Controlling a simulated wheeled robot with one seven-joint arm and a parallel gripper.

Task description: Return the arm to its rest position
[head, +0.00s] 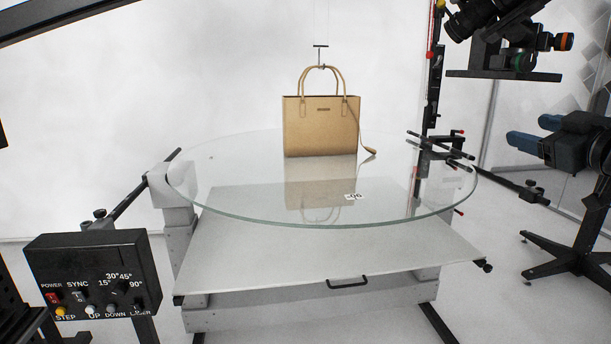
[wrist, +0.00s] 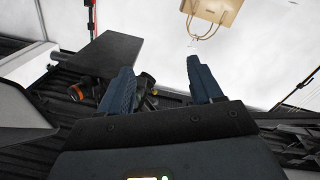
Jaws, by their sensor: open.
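My gripper (head: 524,130) is at the right side of the head view, its blue fingers pointing left. The wrist view shows its two blue fingers (wrist: 159,68) spread apart with nothing between them. The gripper is clear of the glass turntable (head: 240,205) and well to the right of a tan handbag (head: 320,125). The handbag stands upright on the glass, with its strap hanging at its right side. Part of the bag also shows at the top of the wrist view (wrist: 216,10). Most of my arm is out of the head view.
A hanging hook (head: 320,47) is at the bag's handles. A camera rig (head: 505,60) on a dark post stands at the upper right, above and left of my gripper. A black control box (head: 95,275) is at the lower left. White floor shows between turntable and right-hand stand.

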